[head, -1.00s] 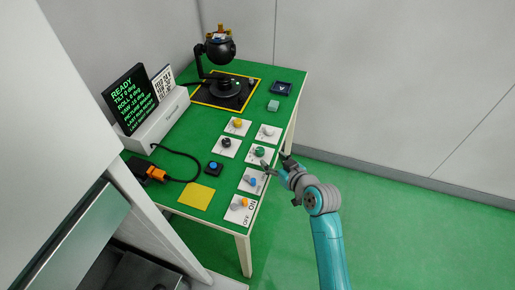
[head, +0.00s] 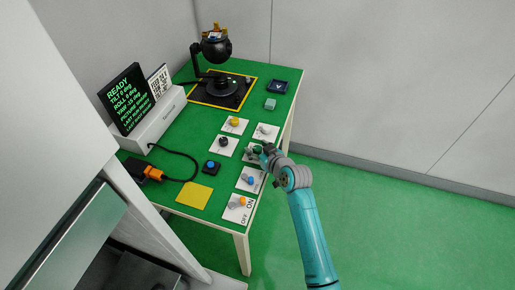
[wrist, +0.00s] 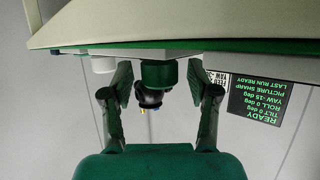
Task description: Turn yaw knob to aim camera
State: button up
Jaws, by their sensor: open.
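A green knob (head: 257,149) on a white plate sits near the table's right edge; its own label is too small to read. My gripper (head: 264,151) is beside it, partly covering it. In the wrist view, which is upside down, the green knob (wrist: 158,74) shows between my two open fingers (wrist: 160,82), with a gap on each side. The black gimbal camera (head: 216,48) stands on a dark pad at the table's back. The black screen (head: 129,97) reads READY, tilt 0, roll 0, yaw -15 deg, picture sharp; it also shows in the wrist view (wrist: 258,101).
Nearby plates carry a yellow knob (head: 234,121), a white knob (head: 265,129), a black knob (head: 223,142), a blue knob (head: 250,180) and an orange ON/OFF switch (head: 241,201). A blue button (head: 211,166) and yellow sheet (head: 194,195) lie left. Floor right of the table is clear.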

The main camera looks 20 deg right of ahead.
grip_shut()
jog(key=shift+m+h, duration=0.8)
jog(key=shift+h, duration=0.1)
grip_release()
jog(key=v, duration=1.2)
jog(key=shift+f, duration=0.2)
